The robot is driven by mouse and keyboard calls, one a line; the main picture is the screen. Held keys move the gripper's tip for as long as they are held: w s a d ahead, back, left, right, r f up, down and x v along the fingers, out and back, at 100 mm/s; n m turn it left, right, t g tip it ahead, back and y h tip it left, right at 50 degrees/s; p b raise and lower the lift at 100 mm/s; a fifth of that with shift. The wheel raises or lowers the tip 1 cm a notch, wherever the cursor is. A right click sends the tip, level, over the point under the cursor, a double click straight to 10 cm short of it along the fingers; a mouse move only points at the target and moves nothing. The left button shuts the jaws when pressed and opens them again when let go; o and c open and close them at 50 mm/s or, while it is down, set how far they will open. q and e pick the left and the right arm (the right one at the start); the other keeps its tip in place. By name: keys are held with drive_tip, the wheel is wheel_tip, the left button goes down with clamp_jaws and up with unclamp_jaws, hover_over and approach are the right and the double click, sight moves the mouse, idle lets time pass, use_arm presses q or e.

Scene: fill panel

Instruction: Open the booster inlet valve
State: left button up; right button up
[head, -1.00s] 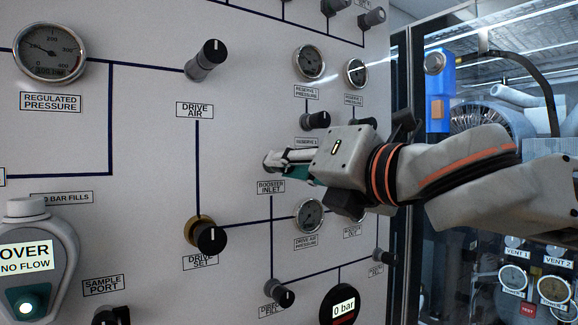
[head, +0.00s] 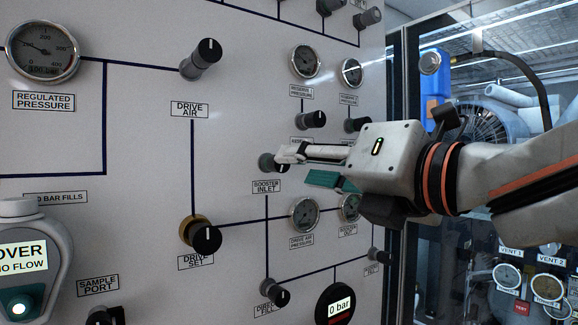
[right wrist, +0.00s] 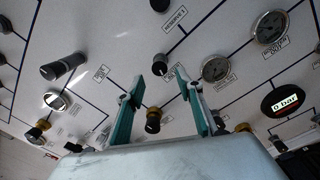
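The booster inlet valve (head: 267,163) is a small knob on the grey panel, just above its BOOSTER INLET label (head: 266,187). My right gripper (head: 300,168) is open beside it, one finger above the other; the upper finger partly covers the knob. In the right wrist view the black knob (right wrist: 160,67) shows beyond and between the spread teal-lined fingertips (right wrist: 160,88). No contact is visible, and the gap in depth is hard to judge. The knob's turn position cannot be read. My left gripper is not in view.
The reserve valve knob (head: 312,120) sits above, and the drive air pressure gauge (head: 304,215) below right. The drive set knob (head: 206,240) and drive air knob (head: 203,57) are to the left. A glass-fronted cabinet stands right of the panel.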

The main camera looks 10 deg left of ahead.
drive_tip(key=v, duration=0.6)
drive_tip(key=shift+s+d, duration=0.1)
drive_tip(key=shift+s, duration=0.05)
